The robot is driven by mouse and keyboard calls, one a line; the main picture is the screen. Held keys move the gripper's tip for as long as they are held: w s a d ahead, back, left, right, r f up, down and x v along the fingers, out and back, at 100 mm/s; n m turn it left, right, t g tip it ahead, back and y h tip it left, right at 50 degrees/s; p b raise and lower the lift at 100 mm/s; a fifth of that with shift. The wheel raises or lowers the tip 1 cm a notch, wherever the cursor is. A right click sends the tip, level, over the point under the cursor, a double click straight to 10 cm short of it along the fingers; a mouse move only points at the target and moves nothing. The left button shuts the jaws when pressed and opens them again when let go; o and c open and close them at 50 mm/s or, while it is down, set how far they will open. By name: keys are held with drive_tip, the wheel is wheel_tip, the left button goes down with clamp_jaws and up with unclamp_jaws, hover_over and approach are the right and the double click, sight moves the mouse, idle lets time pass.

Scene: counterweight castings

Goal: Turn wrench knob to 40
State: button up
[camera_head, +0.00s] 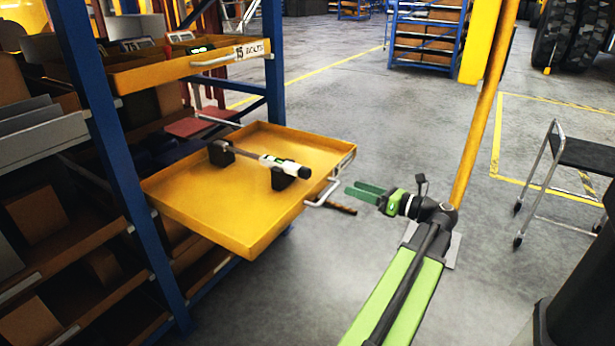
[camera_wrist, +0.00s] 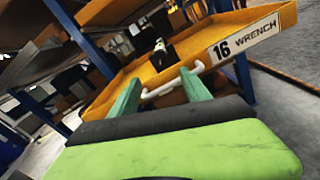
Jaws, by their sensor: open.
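A wrench (camera_head: 268,160) rests across two black cradles in the pulled-out yellow drawer (camera_head: 200,190). It has a dark bar on the left, a white sleeve with a green mark, and a black end (camera_head: 303,171) on the right, which looks like the knob. Its setting is too small to read. In the wrist view the wrench (camera_wrist: 160,47) shows end-on beyond the drawer front, labelled "16 WRENCH". My gripper (camera_head: 351,188) is open and empty, outside the drawer and right of its white handle (camera_head: 325,191). In the wrist view, the handle appears between the green fingers (camera_wrist: 160,76).
Above is another yellow drawer (camera_head: 180,66) labelled "15 BOLTS". A blue rack post (camera_head: 125,170) stands at the left. A yellow pole (camera_head: 483,110) rises behind my arm, and a black-topped cart (camera_head: 585,155) stands right. Grey floor is open between.

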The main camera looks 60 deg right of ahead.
sight(309, 174)
drive_tip(key=w, duration=1.6)
drive_tip(key=shift+w, duration=0.2)
